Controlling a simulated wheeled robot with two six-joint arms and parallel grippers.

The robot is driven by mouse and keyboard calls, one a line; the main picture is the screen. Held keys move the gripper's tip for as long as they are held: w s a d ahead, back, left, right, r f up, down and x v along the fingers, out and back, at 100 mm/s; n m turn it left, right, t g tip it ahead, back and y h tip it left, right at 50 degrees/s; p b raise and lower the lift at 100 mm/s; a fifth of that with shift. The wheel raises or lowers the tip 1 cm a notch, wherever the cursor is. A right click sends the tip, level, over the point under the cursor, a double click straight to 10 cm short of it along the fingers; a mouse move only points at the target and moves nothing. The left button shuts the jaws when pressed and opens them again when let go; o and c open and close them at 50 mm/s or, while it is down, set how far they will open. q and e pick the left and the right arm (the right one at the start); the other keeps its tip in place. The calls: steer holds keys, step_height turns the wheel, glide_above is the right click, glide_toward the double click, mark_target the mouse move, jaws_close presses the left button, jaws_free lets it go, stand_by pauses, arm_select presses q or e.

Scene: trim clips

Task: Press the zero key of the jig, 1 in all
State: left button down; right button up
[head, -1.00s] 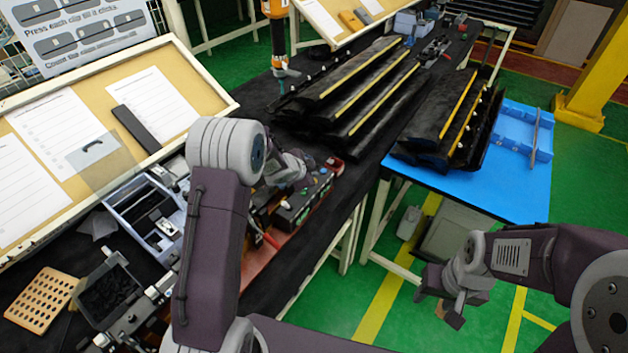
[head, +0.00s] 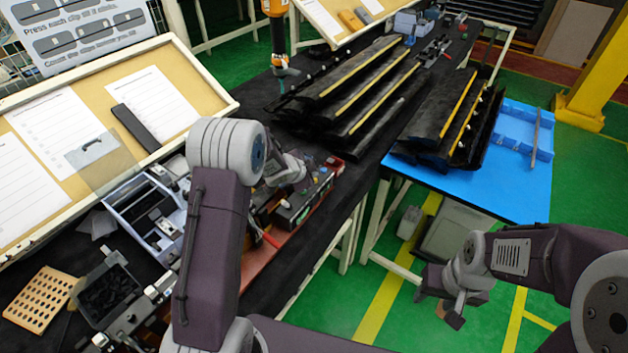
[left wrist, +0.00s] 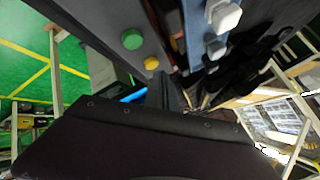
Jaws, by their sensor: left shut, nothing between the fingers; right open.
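The jig (head: 300,207) is a dark box with small coloured buttons on the long bench, beside a red base. In the left wrist view a grey panel carries a round green button (left wrist: 131,39) and a smaller yellow button (left wrist: 152,63). I cannot tell which key is the zero key. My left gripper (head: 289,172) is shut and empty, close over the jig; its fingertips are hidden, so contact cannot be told. My right gripper (head: 453,312) is open and empty, out over the green floor, away from the bench.
A grey-blue divided tray (head: 127,207), a black bin (head: 108,296) and a perforated tan block (head: 42,299) lie left of my left arm. Long dark trim parts (head: 345,90) cover the bench beyond the jig. A blue table (head: 475,187) stands to the right.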

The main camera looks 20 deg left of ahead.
arm_select(q)
steer(key=shift+f+b, duration=0.4)
steer(key=shift+f, duration=0.25)
stand_by(0.5)
steer(key=shift+r, duration=0.15)
steer(key=shift+r+p, duration=0.8)
steer(key=shift+p, duration=0.15)
step_height(320, 180, up, 5)
steer(key=p, duration=0.5)
stand_by(0.5)
